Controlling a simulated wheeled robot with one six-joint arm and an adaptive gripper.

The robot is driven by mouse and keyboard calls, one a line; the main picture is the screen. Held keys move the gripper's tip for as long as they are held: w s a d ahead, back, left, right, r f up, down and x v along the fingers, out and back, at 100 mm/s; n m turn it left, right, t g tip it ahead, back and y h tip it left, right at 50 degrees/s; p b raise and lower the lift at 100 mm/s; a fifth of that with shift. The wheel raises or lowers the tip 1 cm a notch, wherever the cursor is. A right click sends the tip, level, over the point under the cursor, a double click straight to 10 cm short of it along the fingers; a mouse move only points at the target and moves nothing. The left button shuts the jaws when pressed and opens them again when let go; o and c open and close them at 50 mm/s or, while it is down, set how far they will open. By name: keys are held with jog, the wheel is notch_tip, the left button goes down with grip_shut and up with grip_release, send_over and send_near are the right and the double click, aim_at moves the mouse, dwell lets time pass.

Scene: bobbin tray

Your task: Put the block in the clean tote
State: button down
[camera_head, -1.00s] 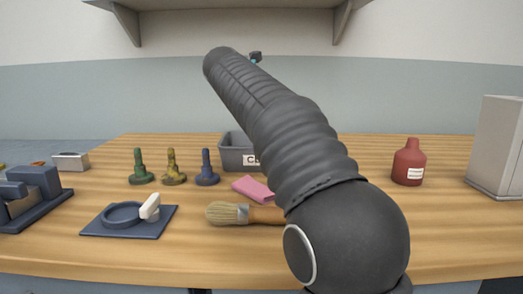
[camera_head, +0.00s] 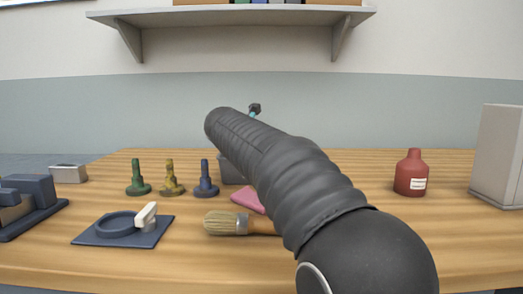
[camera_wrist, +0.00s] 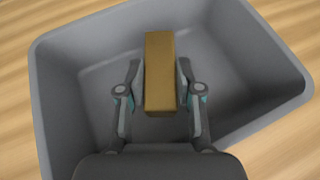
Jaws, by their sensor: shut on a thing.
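The block (camera_wrist: 161,75) is a tan-brown oblong, seen in the wrist view between the two fingers of my gripper (camera_wrist: 161,92). My gripper is shut on it. In the wrist view the block is over the inside of the grey tote (camera_wrist: 50,100), whose walls surround it in the picture. Whether the block touches the tote's floor I cannot tell. In the head view the tote (camera_head: 230,170) is mostly hidden behind my arm, and its label is covered.
Green (camera_head: 138,180), yellow (camera_head: 170,180) and blue (camera_head: 205,182) bobbin-like pegs stand left of the tote. A pink cloth (camera_head: 247,198) and a brush (camera_head: 228,223) lie in front of it. A red bottle (camera_head: 411,174) stands at the right. The table between bottle and arm is clear.

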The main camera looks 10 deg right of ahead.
jog(key=shift+f, duration=0.2)
dwell(0.4)
jog(key=c, duration=0.8)
grip_release()
jog(key=shift+f, duration=0.3)
jog(key=shift+o, duration=0.2)
jog(key=shift+f, duration=0.1)
jog(key=shift+r, duration=0.4)
jog(key=v, duration=1.2)
jog(key=shift+r+p, duration=0.15)
jog(key=shift+p, duration=0.2)
